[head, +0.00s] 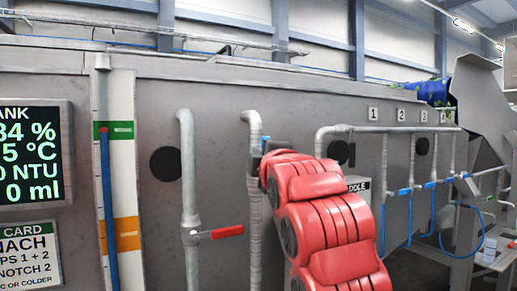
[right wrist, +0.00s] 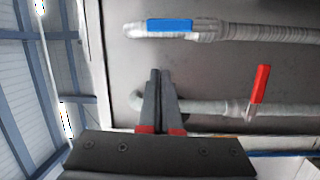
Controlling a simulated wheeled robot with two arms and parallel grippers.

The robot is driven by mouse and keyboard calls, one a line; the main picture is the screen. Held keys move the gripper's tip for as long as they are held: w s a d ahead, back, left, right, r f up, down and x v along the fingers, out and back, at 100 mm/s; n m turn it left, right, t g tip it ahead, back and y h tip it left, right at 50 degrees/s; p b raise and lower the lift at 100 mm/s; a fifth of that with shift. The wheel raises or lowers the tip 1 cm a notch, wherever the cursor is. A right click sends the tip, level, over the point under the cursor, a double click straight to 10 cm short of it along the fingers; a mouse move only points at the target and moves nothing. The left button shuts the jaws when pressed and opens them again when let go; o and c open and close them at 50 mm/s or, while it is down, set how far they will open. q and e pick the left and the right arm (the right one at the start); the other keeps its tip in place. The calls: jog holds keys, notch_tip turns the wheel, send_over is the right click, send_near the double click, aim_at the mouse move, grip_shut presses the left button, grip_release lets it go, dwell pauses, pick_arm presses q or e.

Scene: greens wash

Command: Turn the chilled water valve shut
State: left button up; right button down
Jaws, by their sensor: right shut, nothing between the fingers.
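A blue valve handle (right wrist: 169,25) sits on a grey pipe (right wrist: 225,31), near its elbow, and lies along the pipe. In the head view this pipe (head: 254,230) is the second upright one, and my right arm hides most of its valve. A red valve handle (head: 228,232) stands out crosswise from the first pipe (head: 188,165); it also shows in the right wrist view (right wrist: 260,86). No label names either valve. My right gripper (right wrist: 160,73) is shut and empty, its fingertips between the two pipes, apart from the blue handle. My left gripper is out of view.
A tank readout (head: 28,155) and a card (head: 28,247) are at the left, beside a level gauge (head: 104,195). Several blue-handled valves (head: 405,191) hang from a pipe manifold at the right. A sloping metal chute (head: 477,90) stands beyond them.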

jog(key=w+n+p, duration=0.1)
jog(key=w+p, duration=0.8)
jog(key=shift+w+g, duration=0.3)
jog(key=shift+w, duration=0.05)
jog(key=shift+a, duration=0.15)
